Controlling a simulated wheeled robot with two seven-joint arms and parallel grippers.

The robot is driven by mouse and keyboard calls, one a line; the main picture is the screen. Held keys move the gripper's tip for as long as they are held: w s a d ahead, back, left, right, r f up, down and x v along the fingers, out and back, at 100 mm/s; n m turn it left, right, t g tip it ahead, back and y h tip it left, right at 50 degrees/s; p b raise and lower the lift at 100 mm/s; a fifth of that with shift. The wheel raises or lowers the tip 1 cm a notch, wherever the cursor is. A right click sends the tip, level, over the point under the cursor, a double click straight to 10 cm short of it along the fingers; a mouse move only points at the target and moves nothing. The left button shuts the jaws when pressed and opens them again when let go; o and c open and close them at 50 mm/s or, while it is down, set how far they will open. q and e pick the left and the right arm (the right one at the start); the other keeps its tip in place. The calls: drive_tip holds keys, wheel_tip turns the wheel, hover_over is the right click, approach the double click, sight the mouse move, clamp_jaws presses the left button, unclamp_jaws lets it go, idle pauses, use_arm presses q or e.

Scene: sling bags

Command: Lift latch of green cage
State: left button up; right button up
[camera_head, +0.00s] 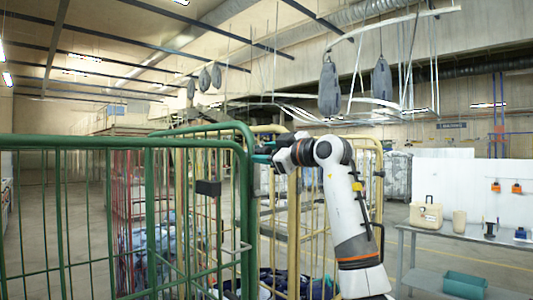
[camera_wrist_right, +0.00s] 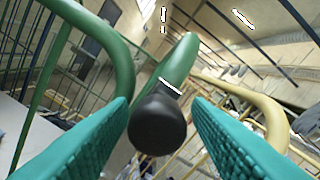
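The green cage (camera_head: 248,190) fills the left of the head view, with its upper right corner beside my right gripper (camera_head: 263,154). In the right wrist view my right gripper (camera_wrist_right: 160,103) has its two teal fingers apart. A round black knob (camera_wrist_right: 157,124) shows between them, in front of a green tube (camera_wrist_right: 180,62) of the cage. It appears to be the end of the latch. I cannot tell whether the fingers touch it. A small black block (camera_head: 208,188) sits on the cage's bars in the head view. My left gripper is not in view.
A yellow cage (camera_head: 377,160) stands behind my right arm, close to the green one. Dark bags (camera_head: 330,88) hang from the overhead rail. A grey table (camera_head: 470,240) at the right holds a beige case (camera_head: 426,214). Floor is open between arm and table.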

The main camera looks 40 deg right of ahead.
drive_tip(key=shift+s, duration=0.1)
drive_tip(key=s+d+b, duration=0.1)
drive_tip(key=s+b, duration=0.3)
drive_tip(key=s, duration=0.7)
drive_tip(key=shift+s, duration=0.4)
